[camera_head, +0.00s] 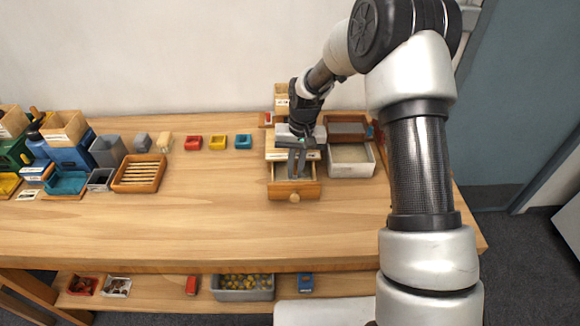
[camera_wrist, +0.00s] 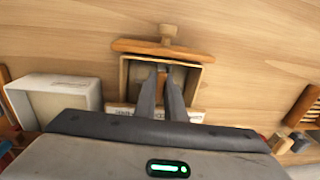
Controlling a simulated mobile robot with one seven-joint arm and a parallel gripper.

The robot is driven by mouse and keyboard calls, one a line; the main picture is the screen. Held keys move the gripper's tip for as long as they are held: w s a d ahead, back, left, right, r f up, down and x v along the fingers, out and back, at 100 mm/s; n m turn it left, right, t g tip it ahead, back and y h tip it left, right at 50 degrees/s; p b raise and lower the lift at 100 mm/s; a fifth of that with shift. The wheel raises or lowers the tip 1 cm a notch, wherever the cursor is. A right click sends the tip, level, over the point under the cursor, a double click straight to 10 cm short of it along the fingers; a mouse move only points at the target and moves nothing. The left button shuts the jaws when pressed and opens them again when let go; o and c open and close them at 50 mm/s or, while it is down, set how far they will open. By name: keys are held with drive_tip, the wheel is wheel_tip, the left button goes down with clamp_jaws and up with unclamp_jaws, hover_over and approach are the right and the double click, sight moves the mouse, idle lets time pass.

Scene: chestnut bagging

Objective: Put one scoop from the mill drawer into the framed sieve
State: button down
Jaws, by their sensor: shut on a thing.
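The mill drawer (camera_head: 308,187) is pulled out at the front of the mill, its round knob facing the near table edge. In the wrist view the drawer (camera_wrist: 205,49) lies ahead of my fingers. My gripper (camera_head: 296,173) points down into the drawer; in the wrist view its fingertips (camera_wrist: 163,76) are over the drawer's inside. It is shut on a small scoop, mostly hidden between the fingers. I cannot tell how full it is. A reddish-brown frame with a grey inside, seemingly the framed sieve (camera_head: 347,117), stands behind and right of the drawer.
A white open box (camera_head: 351,172) stands right of the drawer, before the frame; it also shows in the wrist view (camera_wrist: 55,84). A slatted wooden tray (camera_head: 139,185) and small coloured boxes stand left. The table (camera_head: 220,225) before the drawer is clear.

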drive_tip(key=shift+s+d+f, duration=0.15)
drive_tip(key=shift+d+f, duration=0.25)
drive_tip(key=shift+d, duration=0.15)
drive_tip(key=shift+a+r+h+b, duration=0.1)
drive_tip(key=shift+a+h+b, duration=0.35)
drive_tip(key=shift+h, duration=0.45)
wheel_tip(320, 180, up, 2)
drive_tip(key=shift+r+p, duration=0.15)
drive_tip(key=shift+p, duration=0.65)
drive_tip(key=shift+a+r+p, duration=0.2)
drive_tip(key=shift+r+p, duration=0.7)
drive_tip(key=shift+r, duration=0.75)
drive_tip(key=shift+a+r+p, duration=0.15)
drive_tip(key=shift+r+p, duration=0.7)
drive_tip(key=shift+r, duration=0.8)
